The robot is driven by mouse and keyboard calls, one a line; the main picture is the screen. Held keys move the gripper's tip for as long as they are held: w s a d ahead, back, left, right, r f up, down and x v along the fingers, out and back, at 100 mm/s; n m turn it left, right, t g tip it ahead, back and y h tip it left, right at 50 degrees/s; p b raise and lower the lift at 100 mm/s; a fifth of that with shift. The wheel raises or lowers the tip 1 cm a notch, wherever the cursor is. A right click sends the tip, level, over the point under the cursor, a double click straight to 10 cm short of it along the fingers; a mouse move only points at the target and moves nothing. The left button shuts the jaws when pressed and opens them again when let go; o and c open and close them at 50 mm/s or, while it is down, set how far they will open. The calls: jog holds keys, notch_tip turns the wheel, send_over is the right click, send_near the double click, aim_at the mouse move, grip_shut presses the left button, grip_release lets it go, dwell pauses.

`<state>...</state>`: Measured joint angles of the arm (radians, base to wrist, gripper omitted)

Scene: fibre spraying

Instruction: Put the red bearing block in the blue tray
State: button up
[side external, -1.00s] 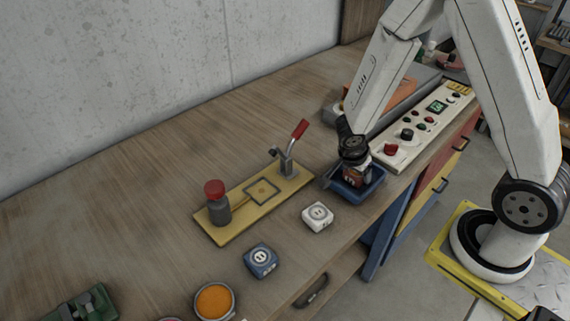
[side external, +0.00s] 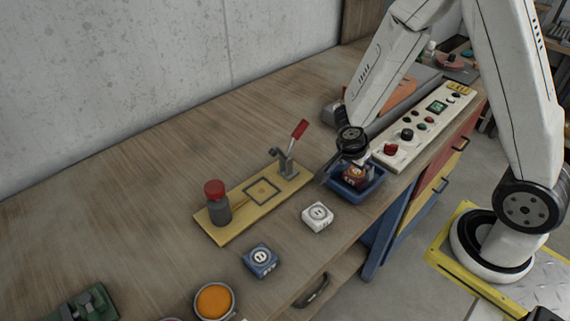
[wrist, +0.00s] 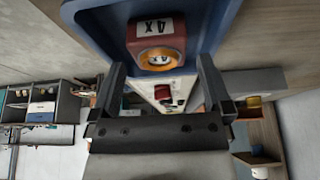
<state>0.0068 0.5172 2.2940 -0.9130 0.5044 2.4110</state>
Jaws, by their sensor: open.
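The red bearing block (side external: 355,179) sits inside the blue tray (side external: 375,187) near the bench's front edge. In the wrist view the block (wrist: 157,52) shows a pale label marked 4X and a round bore, with the blue tray wall (wrist: 215,25) around it. My gripper (side external: 349,164) is just above the block in the side view. In the wrist view its two fingers (wrist: 161,72) are spread apart with the block beyond their tips, and nothing is held between them. The lower part of the block is hidden by the tray wall.
A white block (side external: 318,217) and a blue block (side external: 261,260) lie left of the tray. A yellow fixture board (side external: 240,215) with a red-handled clamp (side external: 296,135) is behind them. A control panel (side external: 425,130) stands close on the right.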

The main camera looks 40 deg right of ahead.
jog(key=v, duration=0.9)
jog(key=shift+r, duration=0.2)
jog(key=shift+s+a, duration=0.1)
dwell(0.5)
jog(key=s+a+n+t+y, duration=0.1)
jog(key=n, duration=0.5)
jog(key=s+a+n+y, duration=0.1)
jog(key=n+y, duration=0.1)
jog(key=n, duration=0.4)
jog(key=s+a+n+t+y, duration=0.1)
jog(key=n, duration=0.5)
jog(key=shift+s+a+r+t+y, duration=0.15)
jog(key=shift+s+r+t+y, duration=0.05)
jog(key=shift+s+t+y, duration=0.1)
dwell(0.8)
